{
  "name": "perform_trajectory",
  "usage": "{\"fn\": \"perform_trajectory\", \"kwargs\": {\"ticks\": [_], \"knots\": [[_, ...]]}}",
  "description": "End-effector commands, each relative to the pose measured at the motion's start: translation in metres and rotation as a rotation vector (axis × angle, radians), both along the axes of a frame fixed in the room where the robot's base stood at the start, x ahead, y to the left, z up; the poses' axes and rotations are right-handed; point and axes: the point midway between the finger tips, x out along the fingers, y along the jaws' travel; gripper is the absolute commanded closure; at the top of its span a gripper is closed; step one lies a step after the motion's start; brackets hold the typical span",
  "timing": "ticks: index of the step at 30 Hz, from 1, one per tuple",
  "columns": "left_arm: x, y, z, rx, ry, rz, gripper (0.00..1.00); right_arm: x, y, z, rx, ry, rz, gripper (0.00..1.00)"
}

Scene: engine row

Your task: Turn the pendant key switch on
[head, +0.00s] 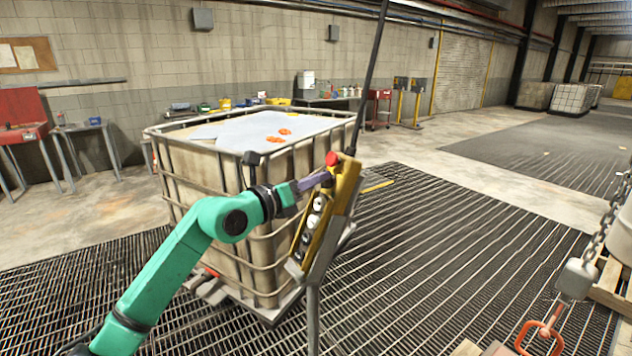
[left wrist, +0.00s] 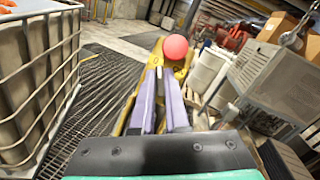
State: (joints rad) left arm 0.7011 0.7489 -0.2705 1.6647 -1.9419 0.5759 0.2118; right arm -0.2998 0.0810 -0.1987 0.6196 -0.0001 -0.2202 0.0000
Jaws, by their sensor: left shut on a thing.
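The yellow pendant (head: 346,190) hangs from a dark cable, tilted, with a red mushroom button (head: 332,158) at its top and several round buttons down its face. My left gripper (head: 326,176) comes in from the left, its purple fingers against the upper part of the pendant, just below the red button. In the left wrist view the finger tips (left wrist: 160,76) are close together at the yellow pendant (left wrist: 154,60), beside the red button (left wrist: 175,47). The fingers are shut on the key switch, which they hide, so its position cannot be read. My right gripper is out of view.
A caged tote (head: 225,180) with orange items on its top stands right behind my left forearm. A chain with an orange hook (head: 540,335) hangs at the lower right. The grated floor (head: 450,240) right of the pendant is clear.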

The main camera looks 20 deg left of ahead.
Motion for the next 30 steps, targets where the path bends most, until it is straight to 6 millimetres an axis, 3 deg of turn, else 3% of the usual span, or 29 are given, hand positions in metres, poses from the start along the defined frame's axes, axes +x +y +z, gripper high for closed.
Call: {"fn": "perform_trajectory", "kwargs": {"ticks": [18, 30], "knots": [[0.001, 0.002, -0.006, 0.291, -0.25, -0.182, 1.0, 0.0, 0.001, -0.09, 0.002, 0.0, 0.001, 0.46], [0.002, 0.003, 0.001, 0.543, -0.456, -0.338, 1.0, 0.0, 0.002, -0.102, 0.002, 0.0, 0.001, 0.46]]}}
